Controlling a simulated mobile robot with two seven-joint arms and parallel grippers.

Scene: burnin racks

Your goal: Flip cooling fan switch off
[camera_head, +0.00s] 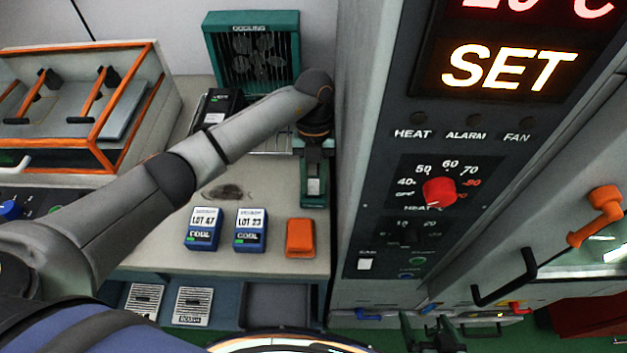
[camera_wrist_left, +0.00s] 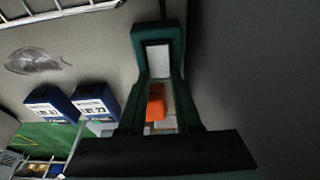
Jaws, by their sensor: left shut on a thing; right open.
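The green cooling fan (camera_head: 252,52), labelled COOLING, stands at the back of the bench. A small green box with a pale face (camera_head: 314,187) is at the bench's right edge, below my left wrist. In the left wrist view this box (camera_wrist_left: 146,34) lies at the ends of my left fingers. My left gripper (camera_wrist_left: 157,84) is shut on the green box. Whether the pale face is the fan's switch, and which way it is set, I cannot tell. My right gripper (camera_head: 431,332) is open and empty at the bottom of the head view.
Two blue lot boxes (camera_head: 203,229) (camera_head: 250,230) and an orange block (camera_head: 299,238) lie on the bench (camera_head: 160,240). A tall control panel (camera_head: 385,225) with a red knob (camera_head: 439,191) and a white switch (camera_head: 365,264) stands close on the right. An orange-framed rack (camera_head: 80,145) is at left.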

